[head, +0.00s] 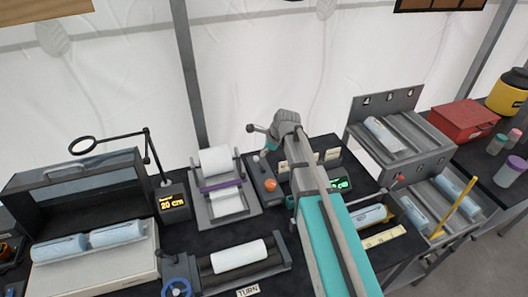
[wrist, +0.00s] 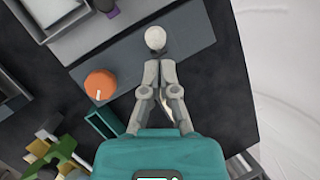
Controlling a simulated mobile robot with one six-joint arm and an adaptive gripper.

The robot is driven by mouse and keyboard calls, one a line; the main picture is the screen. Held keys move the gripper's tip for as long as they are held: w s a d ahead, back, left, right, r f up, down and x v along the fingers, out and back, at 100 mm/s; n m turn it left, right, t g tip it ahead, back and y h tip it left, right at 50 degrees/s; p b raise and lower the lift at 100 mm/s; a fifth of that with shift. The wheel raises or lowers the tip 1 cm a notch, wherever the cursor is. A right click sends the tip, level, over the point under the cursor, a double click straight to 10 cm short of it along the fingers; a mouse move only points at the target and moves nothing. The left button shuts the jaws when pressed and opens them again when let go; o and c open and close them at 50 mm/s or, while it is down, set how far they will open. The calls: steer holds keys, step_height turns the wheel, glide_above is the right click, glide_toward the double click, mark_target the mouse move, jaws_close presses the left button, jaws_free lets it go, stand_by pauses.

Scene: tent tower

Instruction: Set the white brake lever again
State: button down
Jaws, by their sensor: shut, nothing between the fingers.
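The white brake lever's round knob (wrist: 155,38) shows in the wrist view just beyond my fingertips, with a dark stem running down from it between them. The lever stands on a grey plate (wrist: 200,35) that also carries an orange knob (wrist: 100,85). My gripper (wrist: 160,62) is shut and empty, its tips close to the lever; I cannot tell whether they touch it. In the head view the plate (head: 255,172) and orange knob (head: 270,185) lie below my wrist, and the lever is very small there.
A paper-roll stand (head: 214,205) with a purple bar is left of the plate. A roller with a blue wheel (head: 177,288) is in front. A red box (head: 463,120) stands far right.

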steer(key=p+v, duration=0.8)
steer(key=v, duration=0.1)
steer(key=shift+r, duration=0.2)
steer(key=shift+a, duration=0.1)
steer(key=shift+s, duration=0.1)
stand_by(0.7)
